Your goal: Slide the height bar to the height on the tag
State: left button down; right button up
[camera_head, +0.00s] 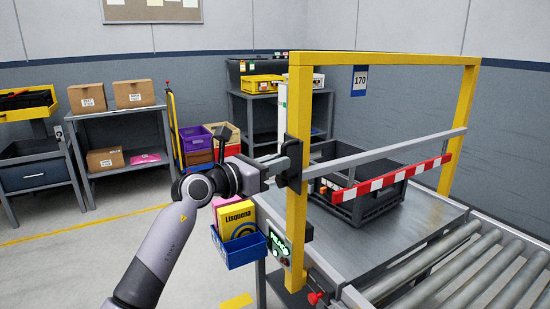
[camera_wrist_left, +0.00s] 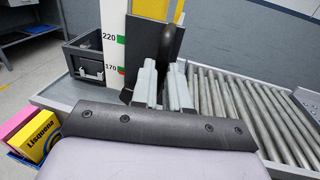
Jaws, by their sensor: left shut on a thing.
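The yellow gate frame (camera_head: 299,150) stands over the table, with the grey height bar (camera_head: 400,148) across it and a red-and-white striped strip (camera_head: 390,181) hanging below. The tag (camera_head: 360,80) hangs from the top beam and reads 170. My left gripper (camera_head: 284,160) is shut on the black slider handle (camera_head: 293,163) at the left post. In the left wrist view, the handle (camera_wrist_left: 173,42) stands between my fingers (camera_wrist_left: 164,75). The white scale (camera_wrist_left: 113,45) beside it shows 220 and, lower, 170 with red and green marks. The slider's exact reading cannot be told. My right gripper is out of view.
A dark crate (camera_head: 372,205) stands on the metal table under the bar. A roller conveyor (camera_head: 470,275) runs at the right. A blue bin (camera_head: 238,248) with a yellow Lisquena box (camera_head: 236,220) hangs by the left post. Shelves with cartons (camera_head: 134,93) stand at the back left.

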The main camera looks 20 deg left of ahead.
pick_arm(q)
jog(key=shift+r, duration=0.1)
jog(key=c, duration=1.1)
grip_release()
jog(key=shift+b+v, duration=0.4)
jog(key=shift+v, duration=3.2)
